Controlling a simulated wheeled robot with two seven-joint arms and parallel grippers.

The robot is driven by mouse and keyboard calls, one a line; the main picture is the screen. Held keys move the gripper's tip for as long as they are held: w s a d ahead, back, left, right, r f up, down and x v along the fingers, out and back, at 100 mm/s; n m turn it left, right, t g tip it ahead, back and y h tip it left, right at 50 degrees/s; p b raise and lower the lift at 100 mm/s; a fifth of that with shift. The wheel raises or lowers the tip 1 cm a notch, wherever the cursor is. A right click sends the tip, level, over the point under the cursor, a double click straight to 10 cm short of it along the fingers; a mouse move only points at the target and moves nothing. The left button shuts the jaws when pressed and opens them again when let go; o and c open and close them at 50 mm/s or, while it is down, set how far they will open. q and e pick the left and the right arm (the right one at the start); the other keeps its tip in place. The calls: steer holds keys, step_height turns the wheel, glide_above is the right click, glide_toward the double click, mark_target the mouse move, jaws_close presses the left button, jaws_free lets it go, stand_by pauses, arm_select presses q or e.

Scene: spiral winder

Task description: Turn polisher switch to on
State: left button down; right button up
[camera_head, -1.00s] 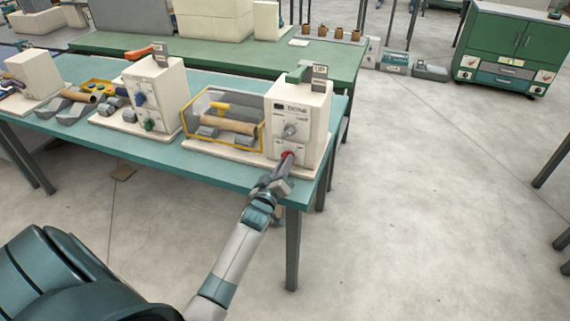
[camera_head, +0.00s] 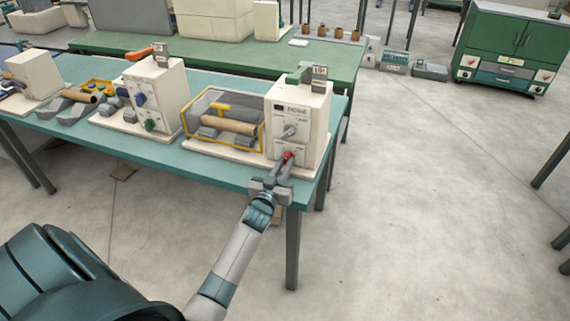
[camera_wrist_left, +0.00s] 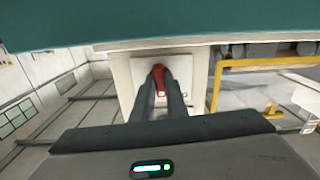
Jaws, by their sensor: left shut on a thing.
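The polisher is a white upright unit (camera_head: 311,118) at the right end of the teal table, with a grey knob (camera_head: 289,131) on its front panel. Below that knob is a red switch (camera_head: 288,155). My left gripper (camera_head: 281,168) is in front of the panel, with its fingers reaching up to the red switch. In the left wrist view my left gripper (camera_wrist_left: 160,92) is shut on the red switch (camera_wrist_left: 159,78), its two fingertips either side of it. The fingers hide part of the switch. My right gripper is in neither view.
A yellow-framed clear guard (camera_head: 233,146) over a roller stands left of the polisher's panel. Another white unit (camera_head: 158,88) stands further left on the teal table (camera_head: 190,160).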

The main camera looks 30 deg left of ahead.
arm_select(q)
steer(key=m, duration=0.5)
steer(key=shift+m, duration=0.3)
steer(key=m, duration=0.2)
steer(key=shift+m, duration=0.6)
steer(key=c, duration=1.8)
jaws_free()
steer(key=shift+o, duration=0.2)
